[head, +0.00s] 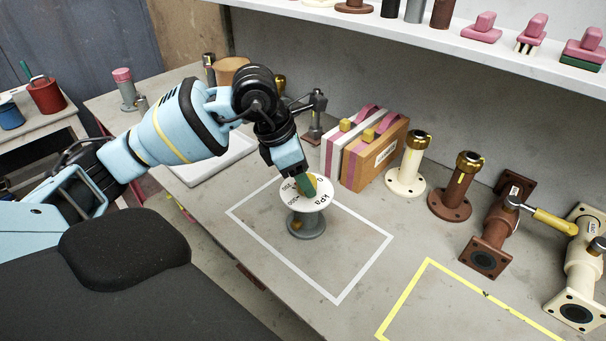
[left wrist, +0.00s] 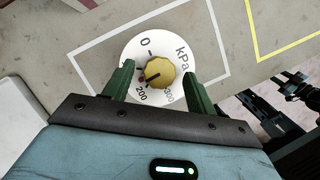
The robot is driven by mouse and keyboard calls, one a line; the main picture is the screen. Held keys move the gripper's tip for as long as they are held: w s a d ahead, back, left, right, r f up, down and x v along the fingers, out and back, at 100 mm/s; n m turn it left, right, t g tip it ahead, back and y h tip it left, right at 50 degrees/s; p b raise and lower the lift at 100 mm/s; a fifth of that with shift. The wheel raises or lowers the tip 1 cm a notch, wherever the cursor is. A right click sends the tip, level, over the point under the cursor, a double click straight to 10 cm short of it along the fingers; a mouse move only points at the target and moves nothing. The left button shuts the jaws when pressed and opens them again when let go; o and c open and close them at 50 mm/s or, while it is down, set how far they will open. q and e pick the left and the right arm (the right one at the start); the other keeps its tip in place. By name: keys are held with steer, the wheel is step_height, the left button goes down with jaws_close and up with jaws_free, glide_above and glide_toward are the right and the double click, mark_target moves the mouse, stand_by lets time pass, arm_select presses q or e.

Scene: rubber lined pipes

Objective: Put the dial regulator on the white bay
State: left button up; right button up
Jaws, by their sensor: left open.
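The dial regulator (head: 318,201) has a round white face marked kPa, a yellow knob and a grey base. My left gripper (head: 308,187) is right over the dial. In the left wrist view its two green fingers (left wrist: 157,82) are apart on either side of the dial's near part, with the knob between them. I cannot tell whether they touch it. My right gripper is not in view.
A yellow-outlined bay (head: 405,298) lies to the right. Behind stand a brown case (head: 372,160), a cream pipe (head: 408,166) and a brown pipe (head: 455,190). A white tray (head: 207,164) lies left, behind my arm. The front of the white bay is clear.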

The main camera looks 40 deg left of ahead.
arm_select(q)
steer(key=v, duration=1.1)
steer(key=shift+r, duration=0.2)
